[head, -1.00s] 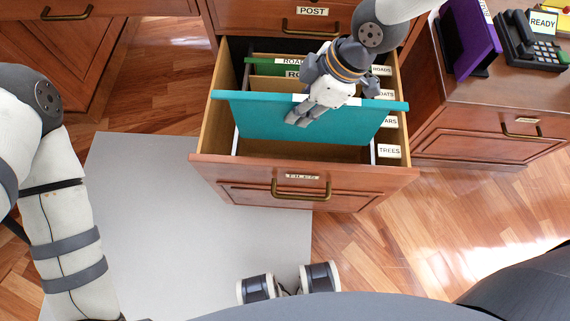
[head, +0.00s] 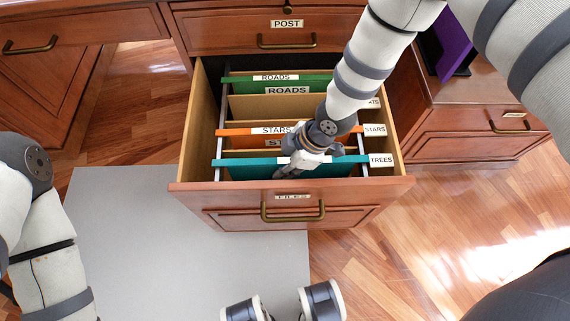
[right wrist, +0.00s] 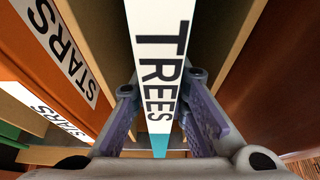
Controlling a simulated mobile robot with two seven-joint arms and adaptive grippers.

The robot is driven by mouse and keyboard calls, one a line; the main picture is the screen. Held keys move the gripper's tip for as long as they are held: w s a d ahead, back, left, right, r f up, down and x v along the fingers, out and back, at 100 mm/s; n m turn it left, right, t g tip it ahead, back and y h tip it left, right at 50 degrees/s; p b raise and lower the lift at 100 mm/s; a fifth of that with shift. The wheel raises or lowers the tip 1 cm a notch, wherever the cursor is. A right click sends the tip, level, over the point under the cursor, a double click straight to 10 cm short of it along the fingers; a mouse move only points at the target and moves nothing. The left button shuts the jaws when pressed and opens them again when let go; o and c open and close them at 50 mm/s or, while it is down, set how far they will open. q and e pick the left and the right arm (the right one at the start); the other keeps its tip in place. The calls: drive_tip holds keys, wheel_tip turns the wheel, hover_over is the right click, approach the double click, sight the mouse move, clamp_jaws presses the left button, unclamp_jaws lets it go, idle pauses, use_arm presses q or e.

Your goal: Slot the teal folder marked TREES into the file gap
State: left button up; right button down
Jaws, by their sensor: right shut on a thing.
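The teal folder (head: 250,167) is down inside the open file drawer (head: 186,140), in the front space level with the TREES label (head: 381,160) on the drawer's side. Its top bar lies across both metal rails, about level and parallel to the orange STARS folder (head: 236,132) behind it. My right gripper (head: 292,170) is shut on the folder's top edge near the middle. In the right wrist view the white TREES strip (right wrist: 158,70) runs between the two fingers (right wrist: 160,125). The folder's lower part is hidden by the drawer front.
A green ROADS folder (head: 300,82) hangs at the back of the drawer. The POST drawer (head: 240,35) above is shut. A side cabinet (head: 450,95) with a purple object (head: 446,45) stands at the right. A grey mat (head: 130,240) covers the floor at front left.

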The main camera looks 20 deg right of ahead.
drive_tip(key=shift+f, duration=0.25)
drive_tip(key=c, duration=1.8)
unclamp_jaws()
drive_tip(key=shift+c, duration=0.2)
use_arm(q)
drive_tip(key=shift+s+f, duration=0.1)
drive_tip(key=shift+f, duration=0.05)
